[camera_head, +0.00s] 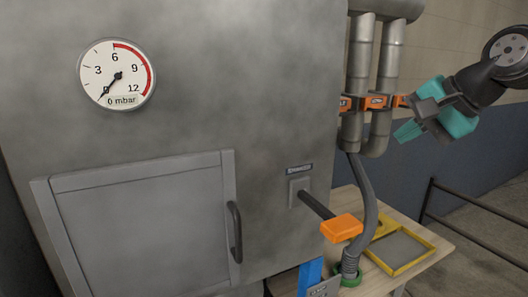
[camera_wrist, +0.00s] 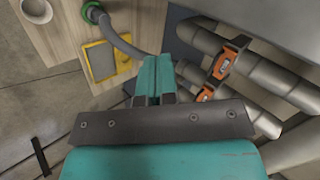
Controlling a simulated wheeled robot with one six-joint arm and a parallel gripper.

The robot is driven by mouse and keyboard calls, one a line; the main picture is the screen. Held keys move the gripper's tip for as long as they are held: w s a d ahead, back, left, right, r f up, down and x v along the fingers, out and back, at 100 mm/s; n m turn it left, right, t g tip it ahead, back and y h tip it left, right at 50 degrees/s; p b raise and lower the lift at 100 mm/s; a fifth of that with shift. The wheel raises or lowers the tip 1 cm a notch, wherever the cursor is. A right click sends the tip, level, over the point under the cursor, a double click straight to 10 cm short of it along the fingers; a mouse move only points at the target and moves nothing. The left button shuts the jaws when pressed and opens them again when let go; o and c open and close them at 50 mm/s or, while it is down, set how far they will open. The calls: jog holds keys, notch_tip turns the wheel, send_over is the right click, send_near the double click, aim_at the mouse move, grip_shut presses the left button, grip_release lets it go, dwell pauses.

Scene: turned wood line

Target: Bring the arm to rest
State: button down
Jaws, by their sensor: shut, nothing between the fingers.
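My gripper (camera_head: 408,131) is at the upper right of the head view, beside the vertical grey pipes (camera_head: 359,75). Its teal fingers (camera_wrist: 152,77) show together in the wrist view, with nothing between them. Orange clamps or levers (camera_head: 376,102) sit on the pipes close to my gripper. In the wrist view the orange parts (camera_wrist: 222,65) lie to the right of the fingers. I cannot tell whether my gripper touches them.
A grey cabinet (camera_head: 180,140) has a gauge (camera_head: 117,75) near 0 mbar, a closed door (camera_head: 140,220) and an orange-ended lever (camera_head: 342,228). A flexible hose (camera_head: 366,200) runs down to a wooden table (camera_head: 445,252) with a yellow-framed tray (camera_head: 427,245). A dark railing (camera_head: 470,218) stands at right.

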jog(key=s+a+f+n+g+b, duration=0.1)
jog(key=s+a+f+n+g, duration=0.2)
jog(key=s+a+f+n, duration=0.2)
jog(key=s+a+f+n+g+b, duration=0.2)
jog(key=s+a+f+n+g, duration=0.2)
jog(key=s+f+n, duration=0.6)
jog(key=s+a+f, duration=0.1)
jog(key=s, duration=0.7)
jog(key=shift+s+f+n+h, duration=0.35)
jog(key=shift+s+n+h, duration=0.05)
jog(key=shift+a, duration=0.1)
